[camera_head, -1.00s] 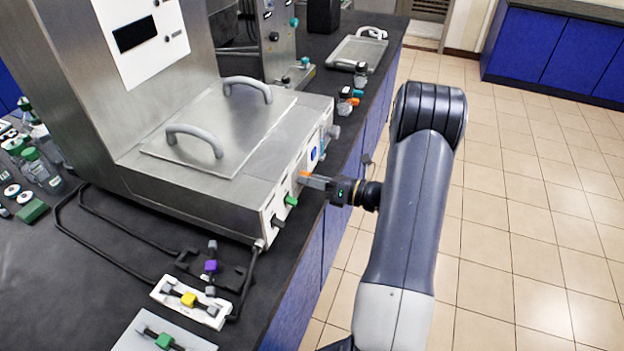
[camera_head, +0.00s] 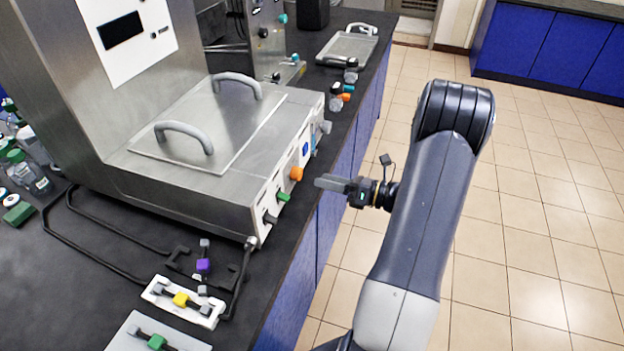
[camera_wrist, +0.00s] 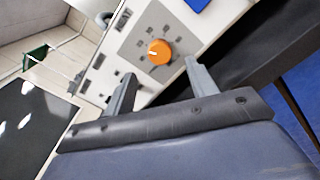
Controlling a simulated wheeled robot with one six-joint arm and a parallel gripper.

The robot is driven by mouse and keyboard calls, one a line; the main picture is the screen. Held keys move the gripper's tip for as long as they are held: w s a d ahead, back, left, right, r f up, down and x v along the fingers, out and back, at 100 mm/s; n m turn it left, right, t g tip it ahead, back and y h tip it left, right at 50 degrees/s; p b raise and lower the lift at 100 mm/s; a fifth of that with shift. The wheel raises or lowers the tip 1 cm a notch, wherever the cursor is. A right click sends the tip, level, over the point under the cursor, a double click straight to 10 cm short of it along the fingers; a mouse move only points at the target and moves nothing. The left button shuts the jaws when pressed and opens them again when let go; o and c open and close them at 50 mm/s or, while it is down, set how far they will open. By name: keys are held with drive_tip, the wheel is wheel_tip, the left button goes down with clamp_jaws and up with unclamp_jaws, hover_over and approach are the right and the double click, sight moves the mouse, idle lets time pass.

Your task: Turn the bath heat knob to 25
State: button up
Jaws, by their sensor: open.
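The orange knob (camera_head: 296,173) sits on the white front panel of the steel bath unit (camera_head: 185,205). In the wrist view the orange knob (camera_wrist: 159,52) has a small white mark on its left side and a ring of dark marks around it; the numbers are too small to read. My gripper (camera_head: 318,182) is to the right of the panel, apart from the knob. In the wrist view my gripper (camera_wrist: 157,80) is open, its two fingers on either side below the knob, with nothing between them.
A green knob (camera_head: 284,196) and a dark knob (camera_head: 270,218) are nearer on the same panel, and a blue square (camera_head: 306,148) is farther along. Two grey handles are on the bath lid (camera_head: 225,125). Clamps with yellow and green parts lie at the front. The floor at right is clear.

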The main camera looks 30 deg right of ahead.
sight(301, 175)
drive_tip(key=shift+v, duration=2.05)
drive_tip(key=shift+a, duration=0.1)
drive_tip(key=p+x, duration=0.1)
drive_tip(key=x, duration=1)
drive_tip(key=shift+f, duration=0.1)
drive_tip(key=shift+s, duration=0.1)
